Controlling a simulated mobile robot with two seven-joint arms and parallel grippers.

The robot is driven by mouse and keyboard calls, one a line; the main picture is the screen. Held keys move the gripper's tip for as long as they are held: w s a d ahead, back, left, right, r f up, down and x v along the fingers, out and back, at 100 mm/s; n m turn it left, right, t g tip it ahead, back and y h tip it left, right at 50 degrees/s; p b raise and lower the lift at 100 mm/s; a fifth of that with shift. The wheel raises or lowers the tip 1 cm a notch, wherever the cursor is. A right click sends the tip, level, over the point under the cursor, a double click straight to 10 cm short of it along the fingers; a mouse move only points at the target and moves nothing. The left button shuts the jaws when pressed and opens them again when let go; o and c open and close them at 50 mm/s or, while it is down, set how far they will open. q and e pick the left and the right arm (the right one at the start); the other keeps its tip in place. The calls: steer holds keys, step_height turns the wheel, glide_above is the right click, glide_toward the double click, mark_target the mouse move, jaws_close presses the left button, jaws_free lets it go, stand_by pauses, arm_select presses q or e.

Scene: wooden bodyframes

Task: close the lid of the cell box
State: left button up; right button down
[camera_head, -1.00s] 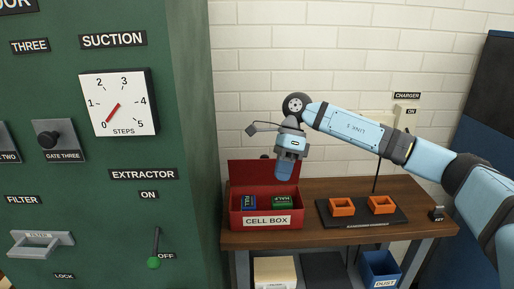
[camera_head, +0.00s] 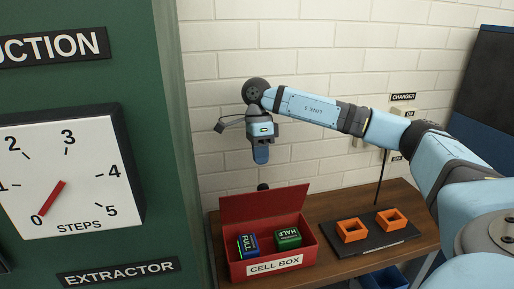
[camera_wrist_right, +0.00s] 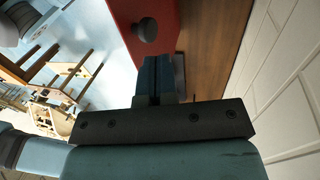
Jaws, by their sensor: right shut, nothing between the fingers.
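The red cell box (camera_head: 238,271) stands on the wooden bench, its label facing me. Its lid (camera_head: 240,207) is open and stands up at the back, leaning slightly backward. A dark round knob (camera_head: 263,187) shows at the lid's top edge. Inside lie a blue cell marked FULL (camera_head: 248,246) and a green cell marked HALF (camera_head: 288,238). My right gripper (camera_head: 261,160) is shut and empty, pointing down above the lid and apart from it in the head view. In the right wrist view, the shut fingertips (camera_wrist_right: 160,60) are near the knob (camera_wrist_right: 146,30) and red lid (camera_wrist_right: 122,12). My left gripper is not in view.
A dark tray (camera_head: 372,246) with two orange square holders (camera_head: 351,230) sits right of the box on the bench (camera_head: 408,202). A charger switch (camera_head: 404,111) is on the brick wall behind. The green extractor panel (camera_head: 178,150) stands close on the left.

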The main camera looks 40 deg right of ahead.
mark_target(263, 200)
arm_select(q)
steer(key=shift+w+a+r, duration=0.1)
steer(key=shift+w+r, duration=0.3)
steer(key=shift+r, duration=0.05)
arm_select(e)
steer(key=shift+x, duration=2.9)
steer(key=shift+w, duration=0.15)
steer(key=shift+f, duration=0.1)
